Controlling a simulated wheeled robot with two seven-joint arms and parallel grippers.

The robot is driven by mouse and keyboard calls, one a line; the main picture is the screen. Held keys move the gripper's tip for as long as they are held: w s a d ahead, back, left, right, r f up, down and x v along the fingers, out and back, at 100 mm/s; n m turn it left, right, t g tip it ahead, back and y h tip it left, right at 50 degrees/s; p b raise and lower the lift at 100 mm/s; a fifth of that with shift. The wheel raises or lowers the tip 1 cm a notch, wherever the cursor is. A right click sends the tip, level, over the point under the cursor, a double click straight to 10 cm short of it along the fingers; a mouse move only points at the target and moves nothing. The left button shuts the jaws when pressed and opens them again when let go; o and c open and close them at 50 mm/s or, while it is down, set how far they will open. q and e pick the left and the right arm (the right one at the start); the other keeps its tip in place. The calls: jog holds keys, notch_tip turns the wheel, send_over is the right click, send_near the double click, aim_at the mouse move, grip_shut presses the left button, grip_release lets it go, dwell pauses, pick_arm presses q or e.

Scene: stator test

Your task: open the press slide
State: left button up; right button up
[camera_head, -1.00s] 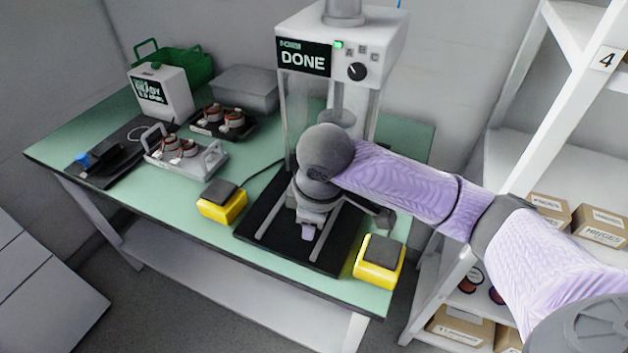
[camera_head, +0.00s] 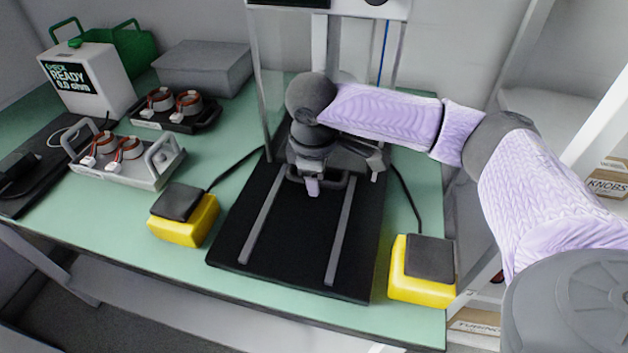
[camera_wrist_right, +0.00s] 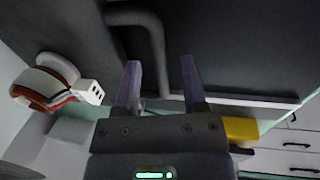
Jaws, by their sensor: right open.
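The press (camera_head: 320,45) stands at the back of the green table. Its black base plate (camera_head: 300,250) carries two bare grey rails (camera_head: 342,228). The slide (camera_head: 345,160) sits at the rear of the rails, under the press, partly hidden by my right arm. Its grey bar handle (camera_head: 335,183) faces front. My right gripper (camera_head: 312,188) is open at this handle, fingers pointing down. In the right wrist view, the open fingers (camera_wrist_right: 160,88) are near a curved grey handle (camera_wrist_right: 150,45); I cannot tell whether they touch it. My left gripper is out of view.
Yellow-and-black button boxes stand left (camera_head: 183,215) and right (camera_head: 422,270) of the plate. A grey tray (camera_head: 150,175) and a black tray (camera_head: 205,117) hold copper-wound parts at left. A white READY tester (camera_head: 88,80) stands behind. The rails in front of the gripper are clear.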

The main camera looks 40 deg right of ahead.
jog(key=shift+f, duration=0.1)
grip_shut()
dwell(0.3)
dwell(1.1)
